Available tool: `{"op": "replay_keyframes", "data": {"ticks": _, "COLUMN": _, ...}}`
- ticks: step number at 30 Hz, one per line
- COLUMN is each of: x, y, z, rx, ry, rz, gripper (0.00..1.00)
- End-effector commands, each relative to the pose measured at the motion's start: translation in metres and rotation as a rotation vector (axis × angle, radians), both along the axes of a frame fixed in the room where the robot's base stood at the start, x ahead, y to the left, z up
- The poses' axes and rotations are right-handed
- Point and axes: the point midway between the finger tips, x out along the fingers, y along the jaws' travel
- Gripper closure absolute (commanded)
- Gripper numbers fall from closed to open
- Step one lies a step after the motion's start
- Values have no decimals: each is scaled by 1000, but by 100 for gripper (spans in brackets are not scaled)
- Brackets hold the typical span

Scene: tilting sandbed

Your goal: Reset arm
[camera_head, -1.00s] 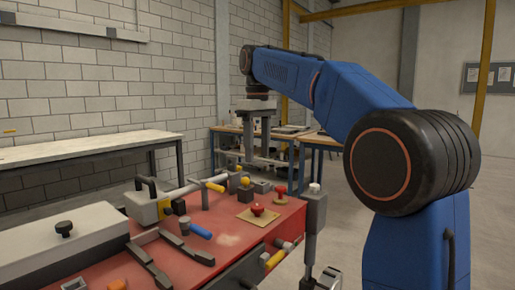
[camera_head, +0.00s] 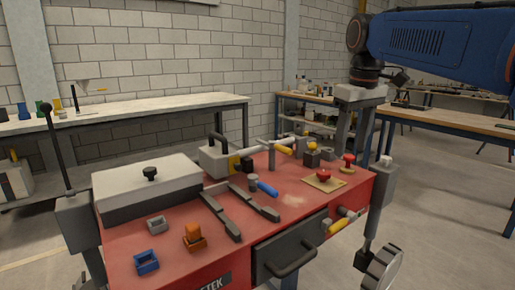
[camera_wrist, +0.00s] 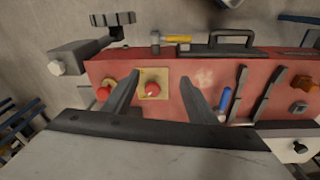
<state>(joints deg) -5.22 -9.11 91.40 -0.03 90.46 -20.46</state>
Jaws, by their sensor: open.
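My gripper (camera_head: 354,140) is raised at the right of the head view, its two fingers pointing down and apart. It is open and holds nothing. In the wrist view my gripper's fingers (camera_wrist: 159,82) stand wide apart on either side of a red mushroom button (camera_wrist: 152,89) on a tan plate, at some distance below. The blue arm reaches in from the upper right of the head view; its base is out of view. The red workbench (camera_head: 285,212) lies below and to the left of the gripper in the head view.
The bench holds a grey lidded box (camera_head: 150,185), dark rails (camera_head: 222,218), a blue-handled tool (camera_head: 266,187), a red button (camera_head: 324,175), an orange block (camera_head: 194,238) and a blue block (camera_head: 146,262). A drawer (camera_head: 290,250) faces front. Tables stand behind.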

Motion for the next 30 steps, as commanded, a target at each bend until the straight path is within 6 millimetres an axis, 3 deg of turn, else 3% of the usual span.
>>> {"op": "replay_keyframes", "data": {"ticks": 1, "x": -15, "y": -4, "z": -9, "rx": 4, "ry": -14, "rz": -21, "gripper": 48}}
{"op": "replay_keyframes", "data": {"ticks": 11, "x": -98, "y": -22, "z": -83, "rx": 32, "ry": -107, "rz": -169, "gripper": 48}}
{"op": "replay_keyframes", "data": {"ticks": 21, "x": -182, "y": -35, "z": -182, "rx": 71, "ry": -205, "rz": -318, "gripper": 48}}
{"op": "replay_keyframes", "data": {"ticks": 27, "x": -221, "y": -40, "z": -239, "rx": 94, "ry": -254, "rz": -391, "gripper": 48}}
{"op": "replay_keyframes", "data": {"ticks": 30, "x": -233, "y": -41, "z": -257, "rx": 103, "ry": -270, "rz": -414, "gripper": 48}}
